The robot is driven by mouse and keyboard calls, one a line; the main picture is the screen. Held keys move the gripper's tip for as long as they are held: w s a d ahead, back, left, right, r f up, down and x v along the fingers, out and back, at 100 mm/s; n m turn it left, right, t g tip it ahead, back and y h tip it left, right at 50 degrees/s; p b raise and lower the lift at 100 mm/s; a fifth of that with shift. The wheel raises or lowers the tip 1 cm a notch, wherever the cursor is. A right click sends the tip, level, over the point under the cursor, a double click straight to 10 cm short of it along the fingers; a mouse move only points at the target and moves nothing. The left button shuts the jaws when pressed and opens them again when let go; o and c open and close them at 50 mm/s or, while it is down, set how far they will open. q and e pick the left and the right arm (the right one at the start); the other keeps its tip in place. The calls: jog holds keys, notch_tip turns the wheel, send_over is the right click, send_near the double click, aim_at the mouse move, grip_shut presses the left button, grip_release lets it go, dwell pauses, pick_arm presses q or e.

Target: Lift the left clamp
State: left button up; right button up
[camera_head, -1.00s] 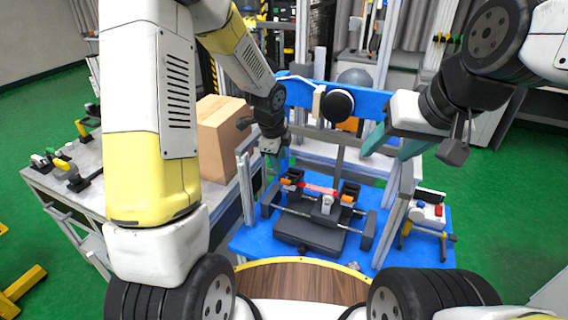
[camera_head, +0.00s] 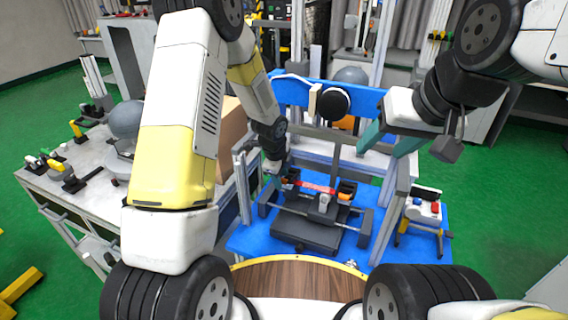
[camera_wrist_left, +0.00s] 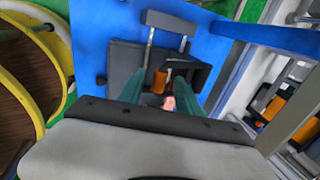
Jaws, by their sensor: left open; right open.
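The left clamp (camera_head: 291,178) is a dark block with an orange part, on the left of the dark test fixture (camera_head: 307,232). A red bar (camera_head: 318,187) runs from it toward the right clamp (camera_head: 346,190). In the head view my left gripper (camera_head: 275,168) is just above and left of the left clamp, its fingertips hard to make out. In the left wrist view my left gripper (camera_wrist_left: 160,88) has two green fingers spread apart, with the clamp's orange part (camera_wrist_left: 160,79) between them; contact cannot be told. My right gripper (camera_head: 388,146) is open and empty, right of the fixture.
The fixture stands on a blue base (camera_head: 262,242) between upright metal posts. A round dark striker (camera_head: 333,103) hangs on a blue crossbeam behind. A cardboard box (camera_head: 232,130) stands left of the tower, partly hidden by my left arm. A yellow-legged device (camera_head: 423,212) is at right.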

pick_arm(q)
jog(key=shift+c, duration=0.4)
grip_shut()
dwell(0.9)
